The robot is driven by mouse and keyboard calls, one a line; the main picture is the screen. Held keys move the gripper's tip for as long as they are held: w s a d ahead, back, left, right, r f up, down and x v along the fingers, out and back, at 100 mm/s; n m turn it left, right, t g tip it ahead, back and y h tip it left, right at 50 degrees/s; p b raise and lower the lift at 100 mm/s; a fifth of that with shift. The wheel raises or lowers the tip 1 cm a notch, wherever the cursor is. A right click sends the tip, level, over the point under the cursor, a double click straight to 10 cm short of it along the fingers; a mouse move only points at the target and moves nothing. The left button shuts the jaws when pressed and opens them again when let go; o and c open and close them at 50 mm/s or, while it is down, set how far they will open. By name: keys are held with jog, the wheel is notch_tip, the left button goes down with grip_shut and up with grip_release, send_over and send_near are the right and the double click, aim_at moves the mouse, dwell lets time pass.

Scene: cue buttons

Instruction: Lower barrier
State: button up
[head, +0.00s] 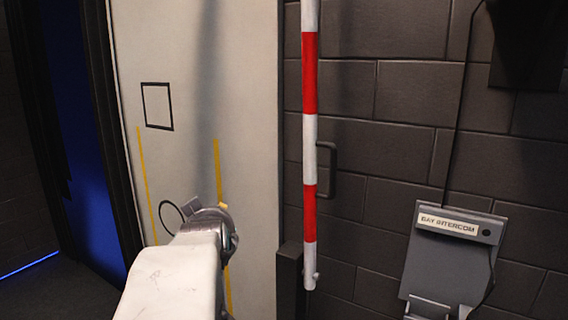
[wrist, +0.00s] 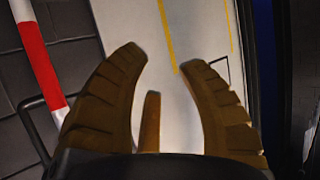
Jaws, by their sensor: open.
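The barrier pole (head: 310,150), striped red and white, stands upright at right of centre in the head view. Its lower end sits beside a dark post (head: 289,280). In the wrist view the pole (wrist: 40,60) runs tilted across the upper left, outside the left finger. My gripper (wrist: 163,60) is open, with nothing between its brown fingers, and faces the pale panel. In the head view my gripper (head: 205,207) is left of the pole and apart from it, its fingers mostly hidden by my wrist.
A pale panel (head: 200,100) with yellow lines and black outlines stands behind my gripper. A dark handle (head: 327,170) is just right of the pole. A grey bay intercom box (head: 450,260) is at lower right, before a dark block wall (head: 410,150).

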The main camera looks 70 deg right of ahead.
jog(key=s+d+r+m+g+h, duration=0.2)
jog(key=s+d+r+m+h, duration=0.15)
jog(key=s+d, duration=0.5)
jog(key=m+g+h, duration=0.3)
jog(key=g, duration=0.2)
send_near(335, 164)
jog(key=d, duration=0.4)
jog(key=shift+n, duration=0.25)
jog(key=d, duration=0.1)
jog(key=d+p, duration=0.1)
jog(key=d, duration=0.1)
jog(key=d+p, duration=0.1)
jog(key=shift+s+d+r, duration=0.2)
jog(key=shift+r, duration=0.1)
jog(key=shift+d+f+p, duration=0.1)
jog(key=shift+d+p, duration=0.55)
jog(key=shift+d, duration=0.5)
jog(key=shift+c, duration=0.2)
grip_shut()
